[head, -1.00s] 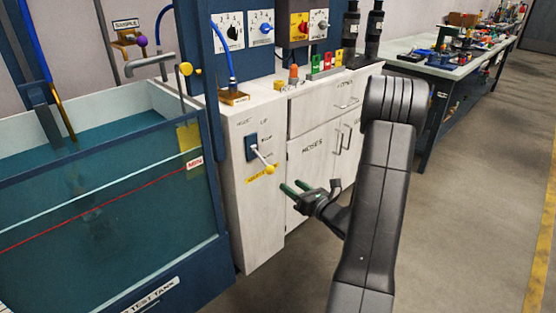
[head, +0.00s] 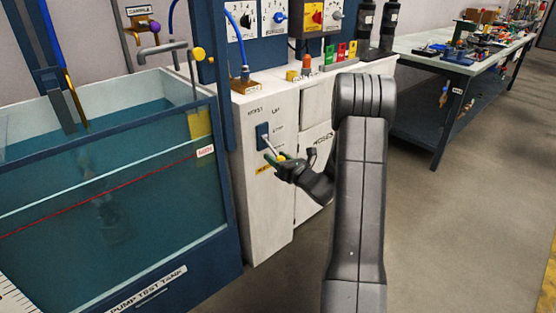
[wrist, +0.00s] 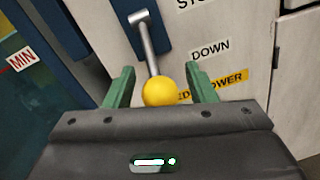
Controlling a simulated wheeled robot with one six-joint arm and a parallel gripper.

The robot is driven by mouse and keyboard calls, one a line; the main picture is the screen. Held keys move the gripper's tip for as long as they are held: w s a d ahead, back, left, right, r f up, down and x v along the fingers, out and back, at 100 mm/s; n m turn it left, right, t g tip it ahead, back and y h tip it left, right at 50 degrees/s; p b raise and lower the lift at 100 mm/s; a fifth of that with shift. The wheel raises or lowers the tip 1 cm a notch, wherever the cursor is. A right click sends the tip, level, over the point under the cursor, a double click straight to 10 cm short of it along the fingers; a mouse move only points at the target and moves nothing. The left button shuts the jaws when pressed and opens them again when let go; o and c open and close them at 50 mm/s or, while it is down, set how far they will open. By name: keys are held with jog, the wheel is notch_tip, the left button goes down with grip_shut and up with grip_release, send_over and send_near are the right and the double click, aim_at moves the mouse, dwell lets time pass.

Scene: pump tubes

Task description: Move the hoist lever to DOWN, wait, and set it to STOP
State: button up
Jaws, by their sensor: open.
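The hoist lever is a silver rod with a yellow ball knob (wrist: 160,91), mounted on a blue plate (head: 263,136) on the white cabinet's narrow face. In the wrist view the rod (wrist: 148,42) slants down from its pivot and the knob sits between my green fingers, with a gap on both sides. The DOWN label (wrist: 210,48) is right of the rod, with a partly cut off label, likely STOP, above it. My gripper (head: 276,157) is open around the knob. In the head view my fingers partly hide the knob.
The test tank (head: 110,190) with teal water stands left of the lever. The white cabinet (head: 268,215) has a yellow label (wrist: 226,84) below DOWN, partly hidden by my finger. A workbench (head: 465,55) stands at the back right. The floor to the right is clear.

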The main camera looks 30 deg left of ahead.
grip_shut()
jog(key=r+p, duration=0.1)
jog(key=p, duration=0.1)
jog(key=r+h+p, duration=0.1)
jog(key=p, duration=0.2)
jog(key=shift+s+d+r+g+h, duration=0.1)
jog(key=shift+s+d+g+h, duration=0.05)
jog(key=shift+d+g+h, duration=0.2)
jog(key=h+p, duration=0.1)
jog(key=p, duration=0.2)
jog(key=r+g+h+p, duration=0.1)
jog(key=p, duration=0.2)
jog(key=shift+s+d+r+g, duration=0.15)
jog(key=shift+d+r+g, duration=0.05)
jog(key=shift+d+g, duration=0.1)
jog(key=shift+r, duration=0.4)
grip_release()
